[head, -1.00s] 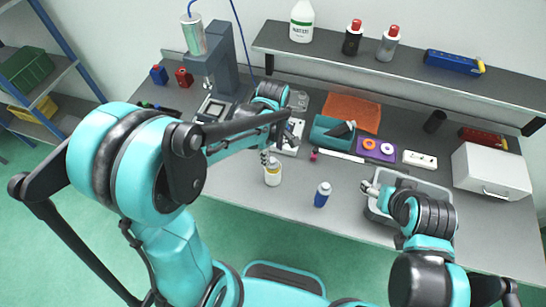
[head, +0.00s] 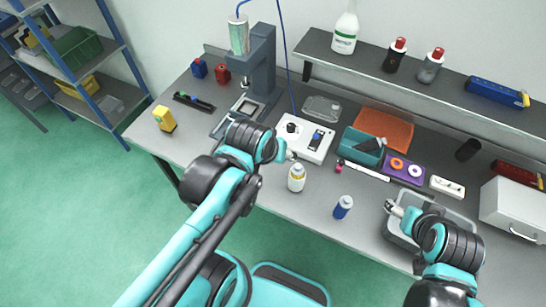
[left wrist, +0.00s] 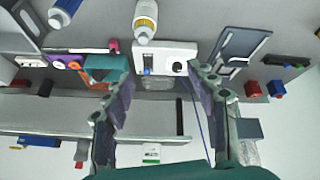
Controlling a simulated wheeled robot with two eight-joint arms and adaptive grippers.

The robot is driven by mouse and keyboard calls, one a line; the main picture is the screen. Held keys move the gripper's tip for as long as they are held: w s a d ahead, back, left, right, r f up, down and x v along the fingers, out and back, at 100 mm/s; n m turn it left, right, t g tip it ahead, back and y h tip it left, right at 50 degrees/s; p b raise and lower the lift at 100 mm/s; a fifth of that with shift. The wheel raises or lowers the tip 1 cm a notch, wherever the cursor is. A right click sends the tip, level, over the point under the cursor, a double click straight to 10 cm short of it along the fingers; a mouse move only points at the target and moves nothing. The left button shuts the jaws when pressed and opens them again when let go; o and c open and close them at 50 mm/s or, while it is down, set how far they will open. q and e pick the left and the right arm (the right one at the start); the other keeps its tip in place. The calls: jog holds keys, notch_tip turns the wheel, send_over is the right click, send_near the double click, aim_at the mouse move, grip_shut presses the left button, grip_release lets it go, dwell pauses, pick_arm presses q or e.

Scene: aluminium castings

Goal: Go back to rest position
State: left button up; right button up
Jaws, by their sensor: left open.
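My left gripper (head: 287,155) hangs above the bench between the white box with a blue switch (head: 304,137) and the yellow-and-white bottle (head: 296,178). In the left wrist view my left gripper (left wrist: 165,84) has its two fingers wide apart with nothing held between them. My right gripper (head: 392,207) is over the left side of the grey tray (head: 399,238); it is small and its fingers cannot be made out clearly.
A blue-and-white bottle (head: 343,207) stands near the bench's front edge. The floor left is clear.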

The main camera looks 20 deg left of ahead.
pick_arm(q)
jog(key=m, duration=0.1)
jog(key=s+m+t, duration=0.1)
jog(key=shift+s+a+f+m, duration=0.1)
jog(key=shift+s+a+m, duration=0.15)
jog(key=shift+a+m, duration=0.05)
jog(key=shift+f, duration=0.1)
